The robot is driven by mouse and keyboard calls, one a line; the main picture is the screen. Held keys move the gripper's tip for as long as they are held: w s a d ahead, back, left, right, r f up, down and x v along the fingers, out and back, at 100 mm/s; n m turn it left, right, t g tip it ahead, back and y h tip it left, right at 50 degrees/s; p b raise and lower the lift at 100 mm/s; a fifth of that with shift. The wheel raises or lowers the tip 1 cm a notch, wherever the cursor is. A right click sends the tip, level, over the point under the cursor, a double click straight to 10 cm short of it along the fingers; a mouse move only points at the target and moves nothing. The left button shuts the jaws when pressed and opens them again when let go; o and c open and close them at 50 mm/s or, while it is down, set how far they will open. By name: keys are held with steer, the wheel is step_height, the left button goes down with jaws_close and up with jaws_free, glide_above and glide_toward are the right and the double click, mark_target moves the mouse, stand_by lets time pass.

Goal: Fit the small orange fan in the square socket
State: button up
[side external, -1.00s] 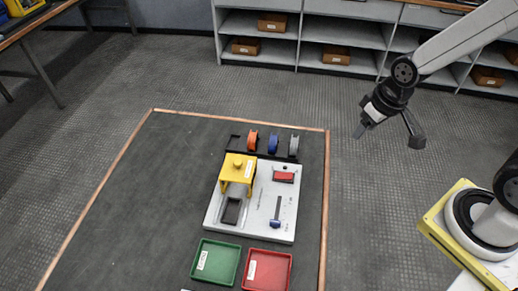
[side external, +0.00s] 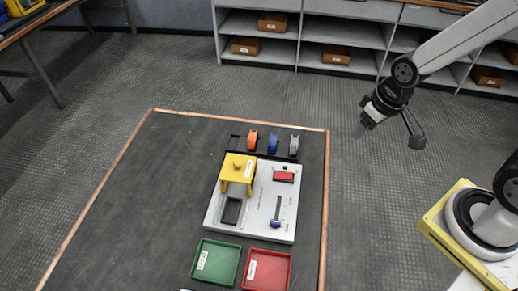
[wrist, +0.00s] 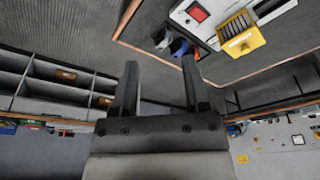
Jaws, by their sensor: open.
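The small orange fan (side external: 252,140) stands upright in a dark rack (side external: 236,147) behind the white board (side external: 258,222). A dark rectangular recess (side external: 231,211) at the board's front left looks like a socket; I cannot tell whether it is the square one. A yellow cover (side external: 238,168) with a knob stands behind it and hides part of the board. My gripper (side external: 389,136) is open and empty, high up to the right of the mat and apart from everything.
Blue (side external: 273,143) and grey (side external: 293,146) round parts stand beside the fan in the rack. The board carries a red block (side external: 284,176) and a blue-handled part (side external: 276,213). Green (side external: 216,263) and red (side external: 267,270) trays lie in front. The mat's left side is clear.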

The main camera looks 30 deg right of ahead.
steer(key=shift+c, duration=0.3)
steer(key=shift+w, duration=0.1)
steer(key=n+g+h, duration=0.1)
steer(key=n, duration=2.5)
glide_above(253, 136)
step_height(253, 136, down, 15)
steer(key=shift+d, duration=0.15)
steer(key=shift+w+a+f+n, duration=0.1)
steer(key=shift+a+f+n, duration=0.1)
steer(key=shift+f+n, duration=0.3)
steer(key=shift+f, duration=0.15)
steer(key=shift+f, duration=4.35)
